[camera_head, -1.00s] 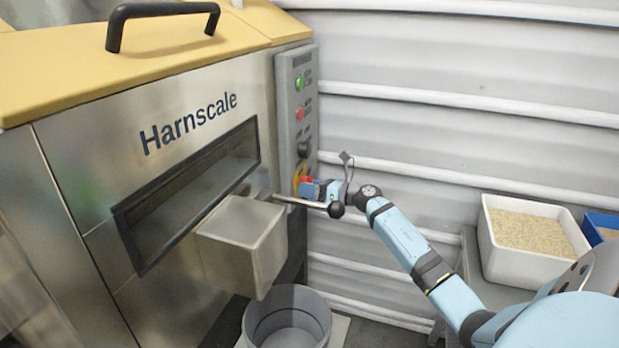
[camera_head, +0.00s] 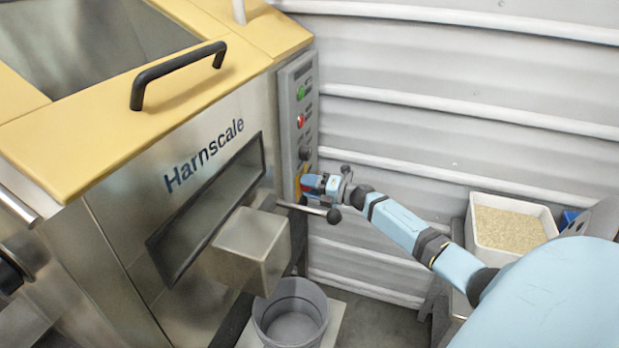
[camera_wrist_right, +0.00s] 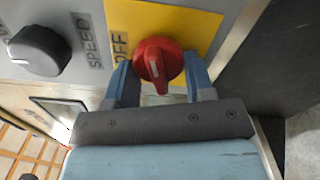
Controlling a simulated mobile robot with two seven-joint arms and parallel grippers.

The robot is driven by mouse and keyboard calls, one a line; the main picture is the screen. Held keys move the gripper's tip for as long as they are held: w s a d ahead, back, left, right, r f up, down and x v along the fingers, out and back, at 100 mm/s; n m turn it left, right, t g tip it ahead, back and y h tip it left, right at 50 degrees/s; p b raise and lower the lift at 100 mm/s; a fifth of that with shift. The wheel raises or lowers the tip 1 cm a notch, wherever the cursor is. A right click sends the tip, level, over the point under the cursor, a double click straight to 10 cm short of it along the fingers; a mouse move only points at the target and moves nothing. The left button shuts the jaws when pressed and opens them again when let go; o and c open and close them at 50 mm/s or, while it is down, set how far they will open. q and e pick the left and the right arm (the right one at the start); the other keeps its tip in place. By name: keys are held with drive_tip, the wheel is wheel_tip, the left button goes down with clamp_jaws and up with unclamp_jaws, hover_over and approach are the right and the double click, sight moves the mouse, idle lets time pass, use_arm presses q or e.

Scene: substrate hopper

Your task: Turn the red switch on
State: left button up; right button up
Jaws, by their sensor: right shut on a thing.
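The red switch (camera_wrist_right: 158,60) is a round knob with a grip bar on a yellow plate (camera_wrist_right: 200,22), on the machine's grey control panel (camera_head: 298,110). An "OFF" label shows left of the knob in the wrist view. The bar points down in that view, with a pale mark on it. My right gripper (camera_wrist_right: 158,85) has one blue finger on each side of the knob and is shut on it. In the head view my right gripper (camera_head: 310,185) is at the panel's lower part and hides most of the switch. My left gripper is not in view.
A black speed knob (camera_wrist_right: 40,50) sits beside the yellow plate. Green (camera_head: 301,93) and red (camera_head: 300,121) buttons are higher on the panel. A lever with a black ball (camera_head: 333,216) sticks out just below my gripper. A grey bucket (camera_head: 262,318) stands under the metal spout (camera_head: 240,245).

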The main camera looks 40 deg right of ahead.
drive_tip(key=shift+r+m+p, duration=0.25)
drive_tip(key=shift+m+p, duration=1.1)
drive_tip(key=shift+m, duration=0.35)
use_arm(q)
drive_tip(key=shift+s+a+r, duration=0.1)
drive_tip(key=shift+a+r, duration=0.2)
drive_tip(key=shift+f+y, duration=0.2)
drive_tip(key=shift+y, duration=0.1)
use_arm(e)
drive_tip(key=shift+f+m, duration=0.1)
drive_tip(key=shift+m, duration=0.2)
drive_tip(key=o, duration=0.9)
drive_tip(key=shift+c, duration=0.2)
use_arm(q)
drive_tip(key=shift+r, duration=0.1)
